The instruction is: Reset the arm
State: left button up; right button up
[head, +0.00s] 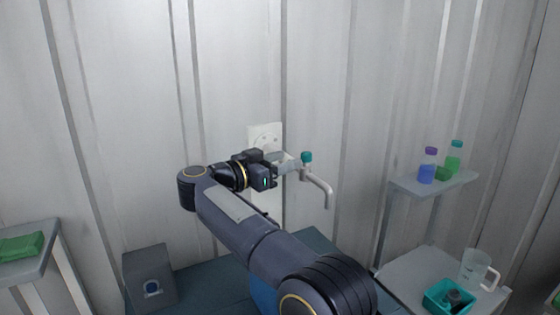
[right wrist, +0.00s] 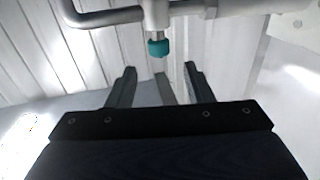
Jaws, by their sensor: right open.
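My right arm reaches up from the bottom of the head view toward the wall. Its right gripper (head: 277,174) is beside a grey tap (head: 318,186) with a teal knob (head: 307,157). In the right wrist view the two fingers (right wrist: 155,85) stand apart with nothing between them. The teal knob (right wrist: 158,47) and the grey tap pipe (right wrist: 105,17) lie just beyond the fingertips, and I see no contact. My left gripper is not in view.
The tap comes from a white wall plate (head: 265,136). At right, a shelf (head: 432,186) holds a purple-capped bottle (head: 428,166) and a teal-capped bottle (head: 454,158). Below are a clear jug (head: 474,269) and a teal tray (head: 433,302). A grey box (head: 150,276) stands lower left.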

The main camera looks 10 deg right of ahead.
jog(key=w+d+r+t, duration=0.1)
jog(key=d+r, duration=0.1)
jog(key=w+d+r+t+y, duration=0.1)
jog(key=d+r+t, duration=0.1)
jog(key=d, duration=0.1)
jog(key=w+d+r+n+t, duration=0.1)
jog(key=d+r+t, duration=0.1)
jog(key=d, duration=0.1)
jog(key=shift+w+d+r+y+b, duration=0.1)
jog(key=shift+d+r+y+b, duration=0.05)
jog(key=shift+y+b, duration=0.2)
jog(key=s+d+r+n+t+y, duration=0.1)
jog(key=s+d+n+t+y, duration=0.4)
jog(key=y, duration=0.5)
jog(key=s+f+n+g+y+b, duration=0.1)
jog(key=s+f+g+y, duration=0.2)
jog(key=s+f, duration=1.4)
jog(key=s+f+n+g+y+b, duration=0.1)
jog(key=s+f+g+y, duration=0.3)
jog(key=s+f+g, duration=0.7)
jog(key=s+f+n, duration=0.1)
jog(key=s+f, duration=0.5)
jog(key=s, duration=0.4)
jog(key=shift+s+f+n, duration=0.3)
jog(key=shift+c, duration=0.4)
